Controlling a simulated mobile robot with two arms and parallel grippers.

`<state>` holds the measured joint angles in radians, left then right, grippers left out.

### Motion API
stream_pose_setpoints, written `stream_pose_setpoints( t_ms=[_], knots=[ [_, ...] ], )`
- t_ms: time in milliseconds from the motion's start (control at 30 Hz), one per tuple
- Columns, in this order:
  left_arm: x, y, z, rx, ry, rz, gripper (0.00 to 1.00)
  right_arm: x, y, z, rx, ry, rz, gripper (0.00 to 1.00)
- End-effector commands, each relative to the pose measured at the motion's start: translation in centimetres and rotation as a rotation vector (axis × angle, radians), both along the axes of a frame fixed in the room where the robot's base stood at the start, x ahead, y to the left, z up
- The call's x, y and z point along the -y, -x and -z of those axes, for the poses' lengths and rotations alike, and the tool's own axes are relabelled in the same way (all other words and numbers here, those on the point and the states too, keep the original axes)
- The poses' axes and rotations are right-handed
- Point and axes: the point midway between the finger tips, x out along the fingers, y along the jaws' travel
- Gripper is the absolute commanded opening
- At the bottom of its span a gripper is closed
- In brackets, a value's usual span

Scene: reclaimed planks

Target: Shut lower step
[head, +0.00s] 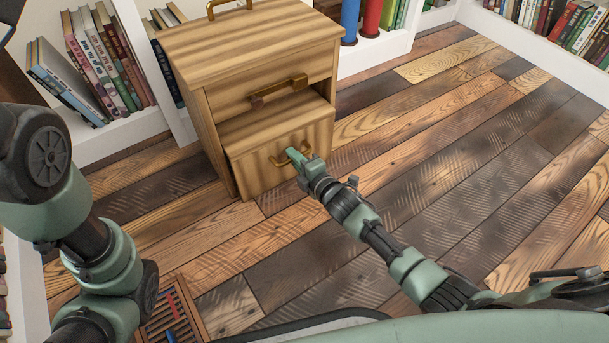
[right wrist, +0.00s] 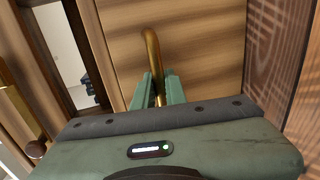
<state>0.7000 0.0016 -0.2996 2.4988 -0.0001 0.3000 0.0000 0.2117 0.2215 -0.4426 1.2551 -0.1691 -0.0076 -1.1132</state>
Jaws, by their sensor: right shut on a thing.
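The wooden cabinet (head: 248,48) stands against the shelves. Its lower step (head: 250,173) is a wooden front with a brass handle (head: 280,162); it stands out from the cabinet, with a gap and a flat wooden surface showing above it. My right gripper (head: 297,155) is at this front, shut on the brass handle. In the right wrist view the brass handle (right wrist: 152,50) rises between the two green fingers (right wrist: 158,88). The upper front (head: 265,88) has its own brass handle (head: 280,90) and nothing touches it. My left arm shows at the left, but its gripper is out of view.
White shelves with books (head: 105,60) stand left of and behind the cabinet. Red (head: 372,18) and blue cylinders stand behind it at right. The plank floor (head: 450,140) to the right is clear. A slatted wooden thing (head: 172,315) lies at the lower left.

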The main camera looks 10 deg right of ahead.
Motion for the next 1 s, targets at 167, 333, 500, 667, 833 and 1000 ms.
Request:
stream_pose_setpoints(
  t_ms=[167, 333, 500, 667, 833, 1000],
  knots=[
    [0.0, 0.1, 1.0, 0.001, 0.001, 0.001, 0.36, -2.0, -2.0, 0.1, 0.004, -0.007, -0.016, 0.0],
    [0.0, 0.1, 1.1, 0.001, 0.001, 0.003, 0.36, -2.3, -2.6, 0.0, 0.003, -0.009, -0.018, 0.0],
    [0.0, 0.1, 1.1, 0.002, 0.001, 0.003, 0.36, -2.4, -2.7, 0.0, 0.004, -0.01, -0.018, 0.0],
    [0.0, 0.1, 1.0, 0.002, 0.001, 0.002, 0.36, -2.4, -2.7, -0.1, 0.004, -0.011, -0.019, 0.15],
    [0.0, 0.1, 1.0, 0.002, 0.002, 0.002, 0.36, -2.1, -2.7, 0.0, 0.003, -0.009, -0.015, 0.33],
    [0.0, 0.1, 1.0, 0.001, 0.002, 0.002, 0.36, -1.9, -2.8, 0.0, 0.002, -0.006, -0.011, 0.33]
  ],
)
